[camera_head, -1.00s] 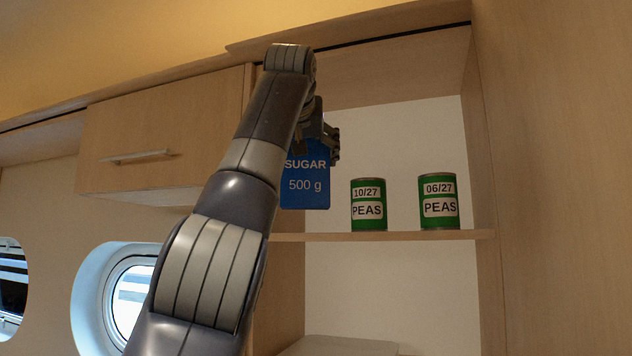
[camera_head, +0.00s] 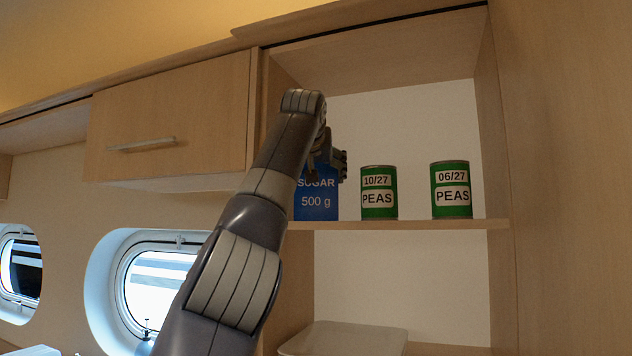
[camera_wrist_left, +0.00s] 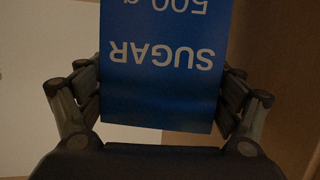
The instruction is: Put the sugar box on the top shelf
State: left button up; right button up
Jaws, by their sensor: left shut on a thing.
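The blue sugar box (camera_head: 316,205), marked 500 g, is upright at the left end of the shelf board (camera_head: 420,224) that bears the pea cans. Its lower edge is about level with the board; I cannot tell for sure whether it touches. My left gripper (camera_head: 328,165) is shut on the upper part of the box. In the left wrist view the box (camera_wrist_left: 160,90) sits between the two fingers of the left gripper (camera_wrist_left: 160,100), its lettering upside down. My left forearm hides part of the box's left side. My right gripper is not in view.
Two green pea cans stand on the same board: 10/27 (camera_head: 379,193) close right of the box, 06/27 (camera_head: 451,190) farther right. A closed cabinet (camera_head: 170,120) is left of the shelf opening. A pale flat-topped thing (camera_head: 345,340) is below.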

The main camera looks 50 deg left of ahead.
pick_arm(q)
jog(key=shift+s+d+r, duration=0.1)
jog(key=shift+d+r, duration=0.05)
jog(key=shift+d, duration=0.05)
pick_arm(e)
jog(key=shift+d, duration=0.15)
pick_arm(q)
jog(key=shift+d, duration=0.1)
jog(key=o, duration=1.4)
jog(key=shift+f, duration=0.2)
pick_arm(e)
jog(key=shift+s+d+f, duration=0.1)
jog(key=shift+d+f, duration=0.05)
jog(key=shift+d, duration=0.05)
pick_arm(q)
jog(key=shift+r, duration=0.1)
jog(key=shift+r, duration=0.25)
jog(key=shift+s+d+b, duration=0.8)
jog(key=shift+s, duration=0.15)
jog(key=b, duration=0.2)
send_near(315, 167)
jog(key=shift+s+d+r, duration=0.1)
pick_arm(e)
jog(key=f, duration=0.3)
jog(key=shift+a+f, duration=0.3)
